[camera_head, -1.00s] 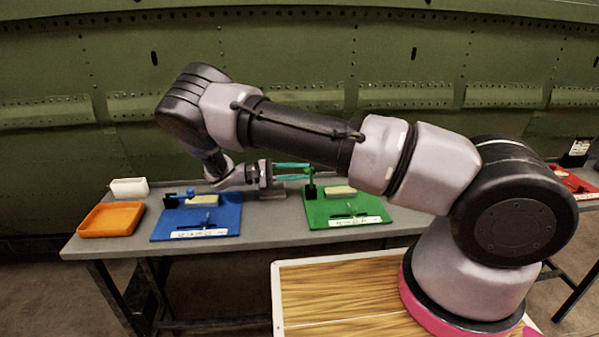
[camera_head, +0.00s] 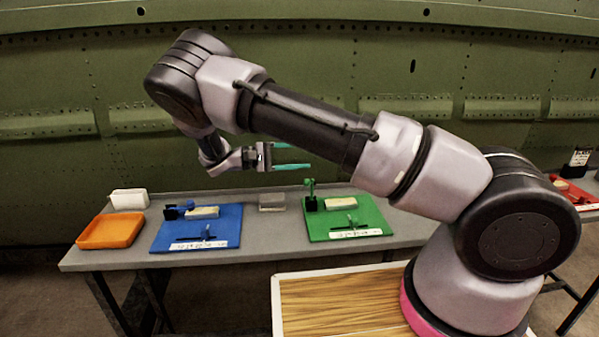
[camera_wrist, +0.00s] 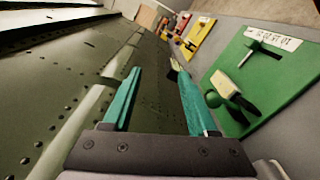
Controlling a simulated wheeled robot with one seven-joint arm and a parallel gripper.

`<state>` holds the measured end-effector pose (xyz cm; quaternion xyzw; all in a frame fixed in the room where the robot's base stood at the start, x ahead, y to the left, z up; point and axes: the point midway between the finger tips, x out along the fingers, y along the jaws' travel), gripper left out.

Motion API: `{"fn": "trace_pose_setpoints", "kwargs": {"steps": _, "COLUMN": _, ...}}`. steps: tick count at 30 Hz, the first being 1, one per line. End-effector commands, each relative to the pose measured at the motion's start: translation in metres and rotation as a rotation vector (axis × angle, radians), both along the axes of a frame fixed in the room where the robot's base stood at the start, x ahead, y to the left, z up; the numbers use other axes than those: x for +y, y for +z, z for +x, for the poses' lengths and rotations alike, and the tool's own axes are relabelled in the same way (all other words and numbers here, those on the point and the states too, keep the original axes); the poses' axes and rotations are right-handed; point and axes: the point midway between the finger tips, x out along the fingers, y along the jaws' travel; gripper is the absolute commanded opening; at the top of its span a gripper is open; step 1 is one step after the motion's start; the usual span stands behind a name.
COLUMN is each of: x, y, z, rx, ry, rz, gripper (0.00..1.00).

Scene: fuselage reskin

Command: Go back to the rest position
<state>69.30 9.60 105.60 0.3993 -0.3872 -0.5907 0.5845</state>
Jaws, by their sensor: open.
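My gripper (camera_head: 292,157) is open and empty, with two teal fingers pointing right in the head view. It is in the air above the table, between the blue mat and the green mat and higher than both. In the wrist view, my gripper (camera_wrist: 158,100) has its fingers spread apart with nothing between them. The green fuselage wall (camera_wrist: 60,110) fills the left of that view, and the green mat (camera_wrist: 285,75) lies to the right of the fingers.
The grey table (camera_head: 270,238) holds an orange tray (camera_head: 110,231), a white box (camera_head: 129,199), a blue mat (camera_head: 225,225), a grey block (camera_head: 272,202) and a green mat (camera_head: 375,222). A red mat (camera_head: 572,194) lies at the far right. The fuselage wall (camera_head: 60,80) stands behind.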

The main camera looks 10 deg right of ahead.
Motion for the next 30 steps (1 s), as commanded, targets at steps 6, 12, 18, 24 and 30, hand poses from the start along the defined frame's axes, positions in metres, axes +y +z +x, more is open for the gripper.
{"fn": "trace_pose_setpoints", "kwargs": {"steps": 6, "x": -0.001, "y": 0.012, "z": -0.001, "rx": 0.000, "ry": -0.002, "rz": 0.000, "gripper": 0.59}}
{"fn": "trace_pose_setpoints", "kwargs": {"steps": 12, "x": -0.001, "y": 0.012, "z": -0.001, "rx": 0.001, "ry": -0.002, "rz": 0.000, "gripper": 0.59}}
{"fn": "trace_pose_setpoints", "kwargs": {"steps": 18, "x": -0.014, "y": 0.019, "z": -0.001, "rx": 0.015, "ry": -0.043, "rz": 0.068, "gripper": 0.59}}
{"fn": "trace_pose_setpoints", "kwargs": {"steps": 24, "x": -0.061, "y": 0.042, "z": -0.011, "rx": 0.048, "ry": -0.180, "rz": 0.346, "gripper": 0.59}}
{"fn": "trace_pose_setpoints", "kwargs": {"steps": 30, "x": -0.099, "y": 0.071, "z": -0.034, "rx": 0.033, "ry": -0.299, "rz": 0.674, "gripper": 0.59}}
